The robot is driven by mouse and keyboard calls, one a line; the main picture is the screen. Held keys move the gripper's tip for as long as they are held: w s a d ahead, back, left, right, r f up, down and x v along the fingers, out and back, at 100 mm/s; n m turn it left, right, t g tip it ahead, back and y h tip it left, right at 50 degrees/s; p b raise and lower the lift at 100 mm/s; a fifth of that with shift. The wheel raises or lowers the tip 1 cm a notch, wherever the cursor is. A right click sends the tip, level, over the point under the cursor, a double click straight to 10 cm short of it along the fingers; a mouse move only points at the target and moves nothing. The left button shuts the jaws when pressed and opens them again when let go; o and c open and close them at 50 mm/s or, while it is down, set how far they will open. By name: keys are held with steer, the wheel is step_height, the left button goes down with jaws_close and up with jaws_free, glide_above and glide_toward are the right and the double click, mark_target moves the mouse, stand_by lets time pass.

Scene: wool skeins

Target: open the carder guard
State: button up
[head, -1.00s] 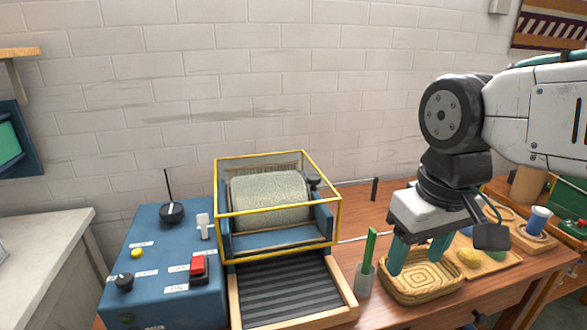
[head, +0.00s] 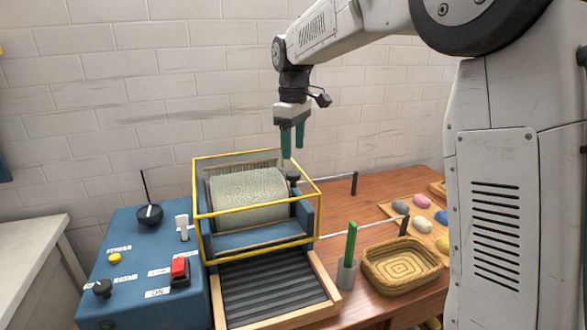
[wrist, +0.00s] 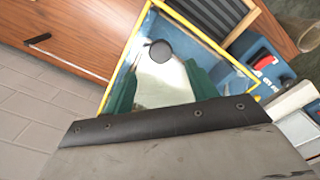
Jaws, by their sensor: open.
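The carder guard (head: 256,211) is a clear box with yellow edges. It stands closed over the pale wool drum of the blue carder (head: 249,198). A dark round knob (head: 293,176) sits at the guard's right rear; it also shows in the wrist view (wrist: 160,51). My gripper (head: 292,155) is open and empty, pointing down above the guard's rear edge, close to the knob. In the wrist view my green fingers (wrist: 162,82) lie either side below the knob. Whether they touch anything cannot be told.
A blue control box (head: 150,262) with a red switch (head: 180,268) stands left of the carder. A ribbed tray (head: 276,294) lies in front. A cup with a green stick (head: 349,260) and a woven basket (head: 402,266) stand right. Coloured skeins (head: 421,201) lie farther right.

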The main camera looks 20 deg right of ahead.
mark_target(294, 173)
step_height(294, 173, down, 7)
stand_by(0.3)
jaws_close()
